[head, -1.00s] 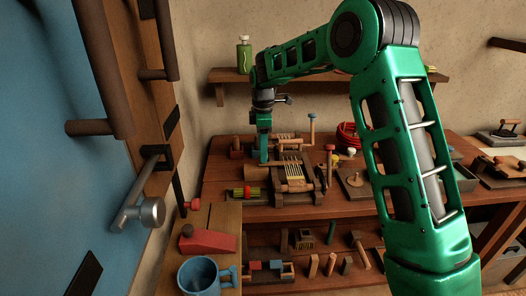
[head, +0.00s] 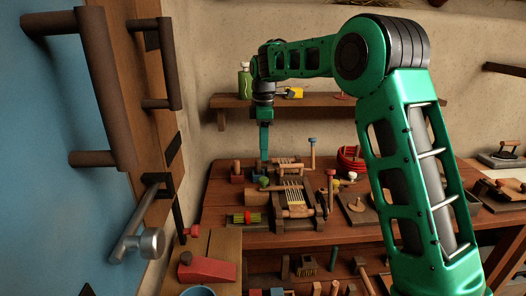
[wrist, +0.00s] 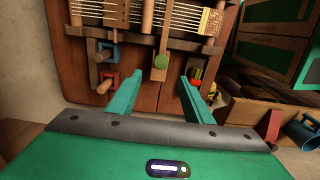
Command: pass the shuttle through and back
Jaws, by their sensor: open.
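The small loom (head: 320,212) stands on the wooden bench, pale warp threads (head: 291,193) stretched across its frame. In the wrist view the threads (wrist: 180,14) run along the top. A flat wooden piece with a round green knob (wrist: 161,62), which looks like the shuttle, lies at the loom's side. The knob also shows in the head view (head: 263,183). I cannot tell whether its far end is among the threads. My gripper (head: 264,158) points down above this side. In the wrist view my gripper (wrist: 162,77) is open and empty, its fingers either side of the knob's line.
Blue (wrist: 108,51) and red (wrist: 106,81) brackets with wooden pegs sit left of the knob in the wrist view. A green-and-red bundle (head: 246,217) lies beside the loom. A blue-topped post (head: 312,152) rises behind it. A shelf (head: 225,101) spans the wall behind my arm.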

